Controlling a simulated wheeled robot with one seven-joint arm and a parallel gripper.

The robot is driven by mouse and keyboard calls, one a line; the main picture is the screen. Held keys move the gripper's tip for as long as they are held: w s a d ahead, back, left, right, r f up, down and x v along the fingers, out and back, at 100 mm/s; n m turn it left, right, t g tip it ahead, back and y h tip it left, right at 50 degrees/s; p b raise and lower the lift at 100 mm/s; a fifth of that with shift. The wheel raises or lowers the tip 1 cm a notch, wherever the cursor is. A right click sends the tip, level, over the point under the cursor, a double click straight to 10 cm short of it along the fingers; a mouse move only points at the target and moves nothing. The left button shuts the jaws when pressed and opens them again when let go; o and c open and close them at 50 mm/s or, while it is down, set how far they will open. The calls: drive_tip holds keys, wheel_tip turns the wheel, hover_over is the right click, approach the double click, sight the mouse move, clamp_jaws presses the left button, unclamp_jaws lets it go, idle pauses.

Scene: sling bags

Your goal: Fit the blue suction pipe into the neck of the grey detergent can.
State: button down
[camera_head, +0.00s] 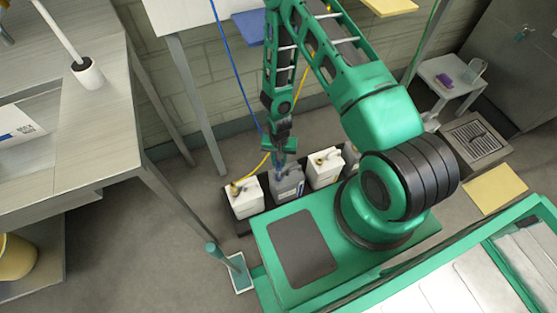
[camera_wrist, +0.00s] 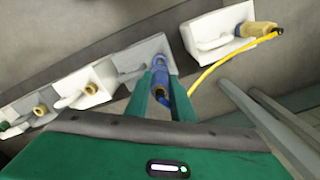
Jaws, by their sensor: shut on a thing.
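The grey detergent can (camera_head: 289,184) stands in a row between white cans, below my gripper (camera_head: 281,150). In the wrist view the grey can (camera_wrist: 138,55) lies just beyond the fingertips of my gripper (camera_wrist: 161,76). My gripper is shut on the blue suction pipe (camera_wrist: 161,82); its blue end also shows below the jaws in the head view (camera_head: 281,163). The pipe's lower end is at the top of the grey can, over the neck's place. The neck is hidden behind the pipe and fingers, and I cannot tell how deep the pipe sits.
The left white can (camera_head: 244,198) has a yellow hose (camera_wrist: 208,73) running to a pipe at its neck. Another white can (camera_head: 324,167) stands right of the grey one.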

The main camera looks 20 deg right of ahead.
sight(279, 170)
wheel_tip(279, 170, down, 8)
drive_tip(key=shift+s, duration=0.2)
idle(3.3)
drive_tip(key=c, duration=1.5)
unclamp_jaws()
drive_tip(key=shift+r, duration=0.1)
drive_tip(key=shift+o, duration=0.2)
drive_tip(key=r, duration=0.4)
drive_tip(key=w+r, duration=0.1)
drive_tip(key=r, duration=0.2)
drive_tip(key=shift+r, duration=0.6)
drive_tip(key=shift+s, duration=0.35)
